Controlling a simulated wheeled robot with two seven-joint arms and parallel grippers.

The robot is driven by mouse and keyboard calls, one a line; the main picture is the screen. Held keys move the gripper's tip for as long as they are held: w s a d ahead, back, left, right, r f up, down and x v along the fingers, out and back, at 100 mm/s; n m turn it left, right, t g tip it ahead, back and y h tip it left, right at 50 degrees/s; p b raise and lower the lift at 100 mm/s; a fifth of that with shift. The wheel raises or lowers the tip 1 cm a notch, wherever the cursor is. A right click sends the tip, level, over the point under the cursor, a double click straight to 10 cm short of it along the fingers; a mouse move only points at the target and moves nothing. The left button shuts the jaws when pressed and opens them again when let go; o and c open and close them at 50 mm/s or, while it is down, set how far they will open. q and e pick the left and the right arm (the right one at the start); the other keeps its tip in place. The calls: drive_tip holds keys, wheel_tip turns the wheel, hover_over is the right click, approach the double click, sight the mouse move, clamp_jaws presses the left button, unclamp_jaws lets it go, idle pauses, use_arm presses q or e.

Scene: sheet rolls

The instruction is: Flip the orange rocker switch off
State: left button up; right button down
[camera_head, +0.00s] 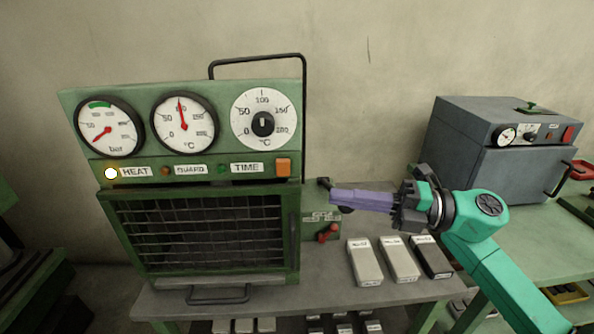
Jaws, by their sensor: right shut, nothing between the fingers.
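The orange rocker switch (284,167) is at the right end of the label strip on the green machine (75,97), right of the TIME label. Its rocker position is too small to tell. My right gripper (332,197) comes in from the right with its purple fingers shut and empty. Its tips point left, to the right of and a little below the switch in the picture, apart from it. The yellow-white lamp by the HEAT label (136,172) is lit. My left gripper is not in view.
A red lever (328,233) is on the machine's right. Three blocks (400,260) lie on the bench under my right arm. A grey oven (515,165) stands at right.

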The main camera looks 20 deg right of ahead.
sight(283, 168)
drive_tip(key=w+a+r+p, duration=0.1)
drive_tip(key=w+a+p, duration=0.4)
drive_tip(key=w+a, duration=0.1)
drive_tip(key=shift+w+p, duration=0.3)
drive_tip(key=shift+w, duration=0.55)
drive_tip(key=shift+r, duration=0.1)
